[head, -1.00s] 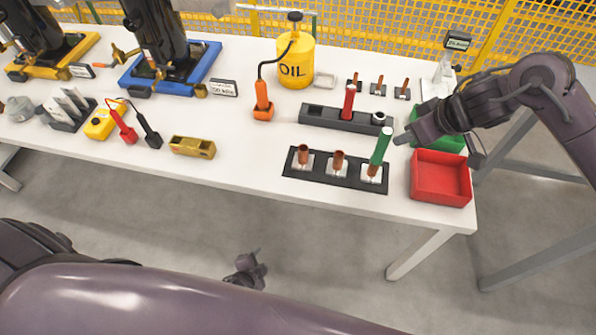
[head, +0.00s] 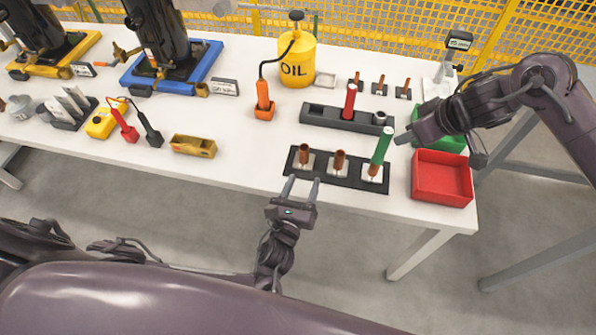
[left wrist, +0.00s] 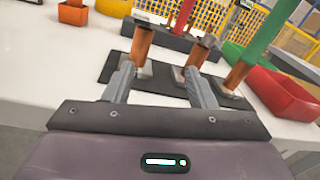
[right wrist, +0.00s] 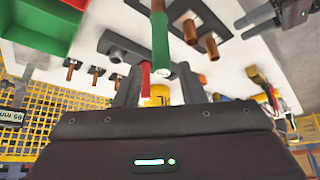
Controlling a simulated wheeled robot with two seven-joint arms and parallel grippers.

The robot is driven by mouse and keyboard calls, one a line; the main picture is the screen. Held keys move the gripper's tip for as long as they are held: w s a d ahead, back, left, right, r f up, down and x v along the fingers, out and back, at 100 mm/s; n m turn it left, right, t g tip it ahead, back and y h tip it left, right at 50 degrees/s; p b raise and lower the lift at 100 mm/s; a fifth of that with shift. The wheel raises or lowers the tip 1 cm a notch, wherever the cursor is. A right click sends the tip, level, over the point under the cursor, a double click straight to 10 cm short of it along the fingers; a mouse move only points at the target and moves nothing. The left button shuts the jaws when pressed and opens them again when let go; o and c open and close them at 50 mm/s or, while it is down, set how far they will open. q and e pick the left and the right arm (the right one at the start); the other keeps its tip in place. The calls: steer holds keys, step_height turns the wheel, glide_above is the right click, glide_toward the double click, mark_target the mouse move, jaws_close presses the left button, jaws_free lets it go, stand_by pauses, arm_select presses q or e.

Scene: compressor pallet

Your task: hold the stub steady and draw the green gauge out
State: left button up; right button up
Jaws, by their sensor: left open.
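The green gauge (head: 382,147) stands upright in the rightmost copper stub (head: 373,170) of the dark three-stub strip (head: 325,175). The gauge also shows in the left wrist view (left wrist: 262,42) and the right wrist view (right wrist: 160,40). My right gripper (head: 398,139) is just right of the gauge. In the right wrist view its fingers (right wrist: 160,72) are apart, with the gauge's free end appearing between their tips; contact cannot be told. My left gripper (head: 303,182) is open and empty at the table's front edge, before the strip, left of the gauged stub.
A red tray (head: 441,190) and a green tray (head: 450,143) sit right of the strip. Behind it, a dark block (head: 325,117) holds a red gauge (head: 350,100).

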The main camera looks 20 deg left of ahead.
mark_target(303, 154)
arm_select(q)
steer(key=w+a, duration=0.1)
steer(key=w+a+r+m+y, duration=0.1)
steer(key=w, duration=0.1)
steer(key=shift+w+y, duration=0.1)
steer(key=shift+y, duration=0.2)
steer(key=shift+m, duration=0.3)
steer(key=w, duration=0.7)
steer(key=shift+w+a+f, duration=0.1)
steer(key=shift+w+a, duration=0.15)
steer(key=shift+a, duration=0.15)
